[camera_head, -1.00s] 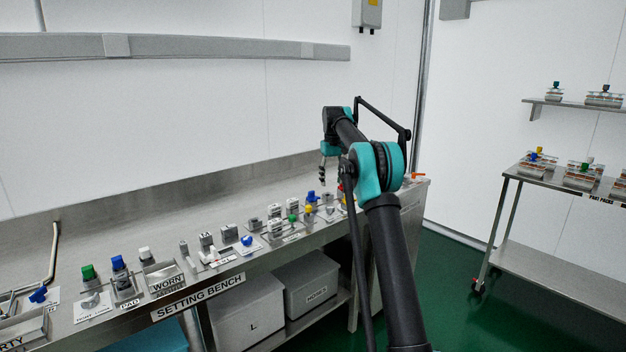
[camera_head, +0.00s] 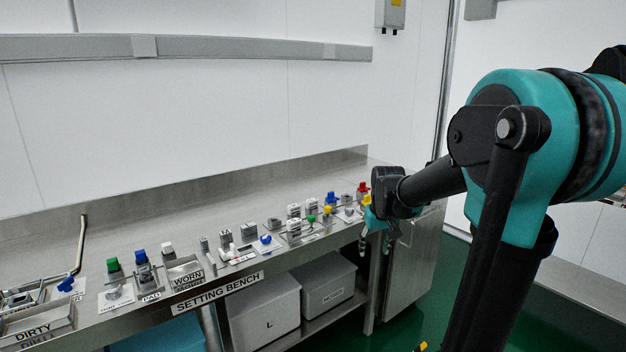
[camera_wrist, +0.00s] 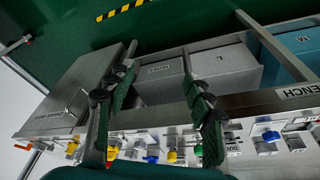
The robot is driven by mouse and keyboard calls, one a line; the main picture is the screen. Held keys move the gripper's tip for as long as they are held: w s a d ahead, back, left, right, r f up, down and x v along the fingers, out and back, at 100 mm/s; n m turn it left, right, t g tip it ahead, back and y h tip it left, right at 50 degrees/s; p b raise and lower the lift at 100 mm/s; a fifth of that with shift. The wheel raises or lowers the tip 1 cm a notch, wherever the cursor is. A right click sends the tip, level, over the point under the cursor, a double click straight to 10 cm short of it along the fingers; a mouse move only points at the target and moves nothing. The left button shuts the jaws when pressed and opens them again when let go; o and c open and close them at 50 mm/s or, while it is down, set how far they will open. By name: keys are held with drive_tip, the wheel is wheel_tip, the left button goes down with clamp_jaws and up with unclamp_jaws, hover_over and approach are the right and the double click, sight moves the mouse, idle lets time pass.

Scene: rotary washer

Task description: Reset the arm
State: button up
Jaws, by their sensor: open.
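My gripper (camera_head: 378,232) hangs off the front edge of the setting bench, near its right end, with my arm coming in from the right. In the wrist view my gripper (camera_wrist: 160,95) has its two dark green fingers spread wide apart with nothing between them. The bench front and its row of coloured parts lie behind the fingers in that view. The steel setting bench (camera_head: 215,210) runs along the wall. In the head view my arm's large teal joint hides the right side of the room.
Parts with blue, green, yellow and red knobs stand along the bench top, such as a red-topped one (camera_head: 363,187) near my gripper. A bin marked L (camera_head: 264,312) and a grey bin (camera_head: 327,289) sit beneath.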

drive_tip(key=s+f, duration=0.5)
drive_tip(key=s, duration=0.5)
drive_tip(key=s+f+m+t, duration=0.1)
drive_tip(key=s+f, duration=0.5)
drive_tip(key=s, duration=0.4)
drive_tip(key=shift+s+d+f, duration=0.2)
drive_tip(key=shift+s+d, duration=0.15)
drive_tip(key=shift+s, duration=0.05)
